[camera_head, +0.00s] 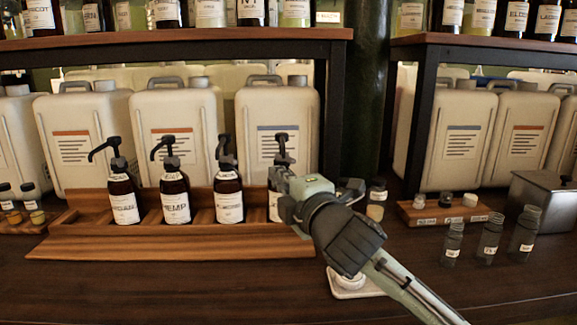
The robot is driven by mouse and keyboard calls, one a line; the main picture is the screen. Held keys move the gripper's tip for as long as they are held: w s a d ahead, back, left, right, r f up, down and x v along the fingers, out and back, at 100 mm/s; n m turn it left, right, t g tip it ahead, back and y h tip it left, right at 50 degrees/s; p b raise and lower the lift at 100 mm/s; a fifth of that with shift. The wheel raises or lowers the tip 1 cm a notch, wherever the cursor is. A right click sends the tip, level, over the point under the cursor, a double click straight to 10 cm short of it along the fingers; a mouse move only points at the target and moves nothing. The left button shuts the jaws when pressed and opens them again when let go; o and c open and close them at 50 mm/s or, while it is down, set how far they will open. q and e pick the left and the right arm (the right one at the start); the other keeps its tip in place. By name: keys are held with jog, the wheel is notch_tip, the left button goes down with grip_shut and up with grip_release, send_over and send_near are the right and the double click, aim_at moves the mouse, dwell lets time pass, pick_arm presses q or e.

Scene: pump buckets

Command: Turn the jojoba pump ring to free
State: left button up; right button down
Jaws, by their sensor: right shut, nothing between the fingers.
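Several amber pump bottles with black pump heads stand upright in a wooden rack (180,243). The second from the left is the hemp bottle (175,204). The leftmost bottle (123,206) and the third bottle (229,205) have labels too small to read surely. My left gripper is out of view.
White canisters (68,137) line the back under a shelf (180,40) of bottles. A dark post (362,100) stands right of the rack. Small empty bottles (489,240) and a metal box (547,200) stand at the right. The front counter is mostly clear.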

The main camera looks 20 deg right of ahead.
aim_at(290, 160)
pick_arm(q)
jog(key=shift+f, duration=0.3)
pick_arm(e)
jog(key=w+d, duration=0.1)
jog(key=w, duration=0.1)
jog(key=w+d, duration=0.2)
jog(key=shift+w+d, duration=0.25)
jog(key=shift+d, duration=0.05)
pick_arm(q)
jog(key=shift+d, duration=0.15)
